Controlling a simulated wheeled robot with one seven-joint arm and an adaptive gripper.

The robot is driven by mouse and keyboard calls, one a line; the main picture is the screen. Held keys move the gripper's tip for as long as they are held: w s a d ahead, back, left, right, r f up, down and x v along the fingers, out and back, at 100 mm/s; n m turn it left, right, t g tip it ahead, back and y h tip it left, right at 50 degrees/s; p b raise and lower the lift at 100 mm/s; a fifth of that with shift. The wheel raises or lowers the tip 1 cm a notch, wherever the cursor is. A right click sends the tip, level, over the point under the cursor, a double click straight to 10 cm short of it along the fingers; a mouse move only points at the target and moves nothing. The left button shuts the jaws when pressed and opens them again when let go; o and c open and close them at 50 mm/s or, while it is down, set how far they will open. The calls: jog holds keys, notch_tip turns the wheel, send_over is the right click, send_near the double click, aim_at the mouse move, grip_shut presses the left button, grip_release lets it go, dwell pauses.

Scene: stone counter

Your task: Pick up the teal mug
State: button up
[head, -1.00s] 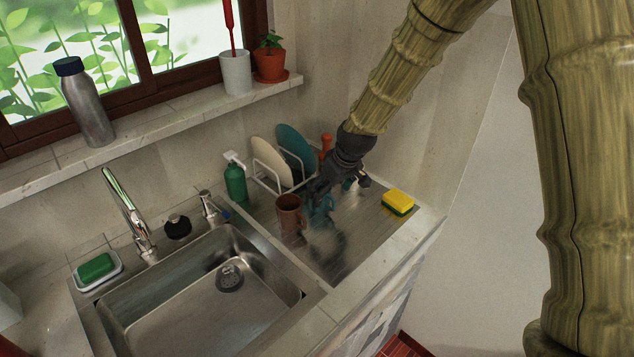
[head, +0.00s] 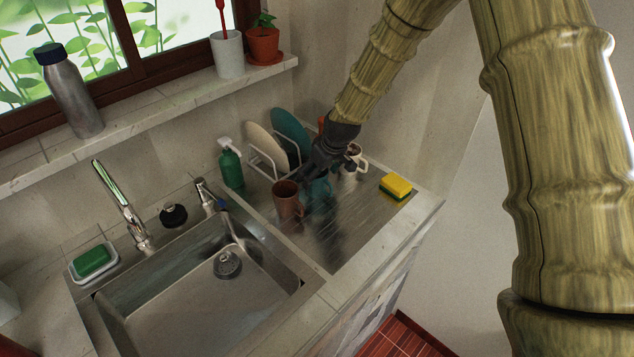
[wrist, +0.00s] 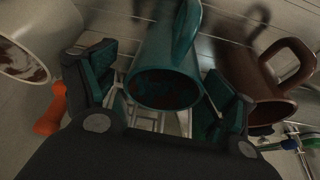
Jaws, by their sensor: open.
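The teal mug (head: 321,187) stands on the drainboard between a brown mug and a white mug, and my gripper partly hides it in the head view. In the wrist view the teal mug (wrist: 165,72) is in the middle, its mouth toward the camera and its handle at the top. My gripper (head: 315,176) is at the mug from above. In the wrist view its two teal-padded fingers (wrist: 160,88) are spread, one on each side of the mug. I cannot tell whether either finger touches it.
The brown mug (head: 286,202) is close on the left, the white mug (head: 356,162) close on the right. A dish rack (head: 262,164) with plates stands behind. A yellow sponge (head: 396,186) lies to the right; the sink (head: 190,300) is at left. The front drainboard is clear.

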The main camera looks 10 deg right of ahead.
jog(key=shift+w+a+f+p, duration=0.1)
jog(key=shift+f+p, duration=0.25)
jog(key=shift+p, duration=0.1)
jog(key=shift+s+a+f+p, duration=0.2)
jog(key=shift+s+f+p, duration=0.1)
jog(key=shift+s+p, duration=0.1)
jog(key=shift+w+a+f, duration=0.1)
jog(key=shift+w+f, duration=0.35)
jog(key=shift+f, duration=0.2)
jog(key=shift+w+a+f, duration=0.1)
jog(key=shift+w+f, duration=0.35)
jog(key=shift+f, duration=0.15)
jog(key=shift+s+r, duration=0.3)
jog(key=shift+s, duration=0.05)
jog(key=shift+w+f, duration=0.15)
jog(key=shift+f, duration=0.05)
jog(key=c, duration=0.6)
jog(key=shift+r, duration=0.1)
jog(key=c, duration=0.5)
